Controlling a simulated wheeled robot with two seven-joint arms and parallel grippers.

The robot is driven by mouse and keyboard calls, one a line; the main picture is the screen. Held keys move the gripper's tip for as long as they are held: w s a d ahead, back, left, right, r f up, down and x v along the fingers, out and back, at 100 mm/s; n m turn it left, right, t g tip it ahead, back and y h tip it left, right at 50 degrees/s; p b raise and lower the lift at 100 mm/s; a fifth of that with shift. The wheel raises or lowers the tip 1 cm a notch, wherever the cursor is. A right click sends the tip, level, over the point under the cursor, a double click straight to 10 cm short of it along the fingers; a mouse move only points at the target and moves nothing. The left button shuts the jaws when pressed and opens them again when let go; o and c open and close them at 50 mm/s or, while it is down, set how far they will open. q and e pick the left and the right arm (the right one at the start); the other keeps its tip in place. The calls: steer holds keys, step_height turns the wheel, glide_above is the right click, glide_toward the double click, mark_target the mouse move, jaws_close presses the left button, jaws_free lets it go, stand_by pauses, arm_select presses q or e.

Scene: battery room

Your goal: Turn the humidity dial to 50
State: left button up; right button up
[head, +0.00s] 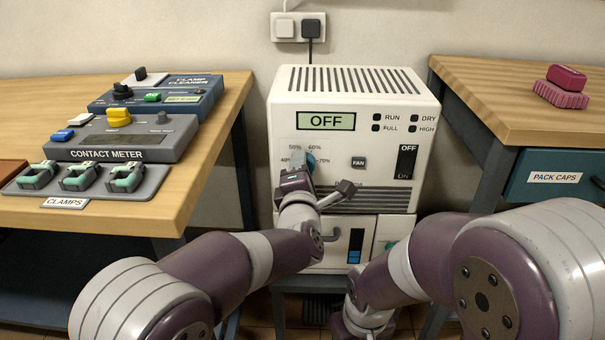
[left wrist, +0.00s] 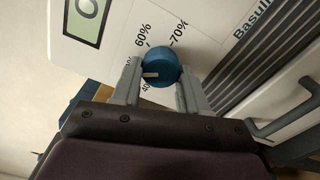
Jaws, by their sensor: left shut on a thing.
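The white dehumidifier (head: 358,94) stands between two benches, and its display (head: 326,121) reads OFF. Its blue humidity dial (head: 308,162) is on the front at the left, with percent marks from 40% to 70% around it. My left gripper (left wrist: 157,88) is shut on the dial (left wrist: 162,62), one finger on each side; it also shows in the head view (head: 300,162). In the left wrist view the dial's white pointer lies toward the left finger, on the 40–50% side. That finger hides the 50% label, so the exact setting cannot be told. My right gripper is out of sight.
The dehumidifier has a FAN button (head: 358,162), a black OFF/ON switch (head: 406,162) and a tank handle (head: 331,237) below. The left bench holds the contact meter (head: 112,155) and a clamp tray (head: 148,182).

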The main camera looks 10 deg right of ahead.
arm_select(q)
steer(key=shift+f, duration=0.15)
steer(key=o, duration=1.1)
steer(key=shift+c, duration=0.2)
steer(key=shift+s, duration=0.1)
steer(key=b+v, duration=0.3)
steer(key=v, duration=0.9)
steer(key=shift+s, duration=0.3)
steer(key=shift+a, duration=0.15)
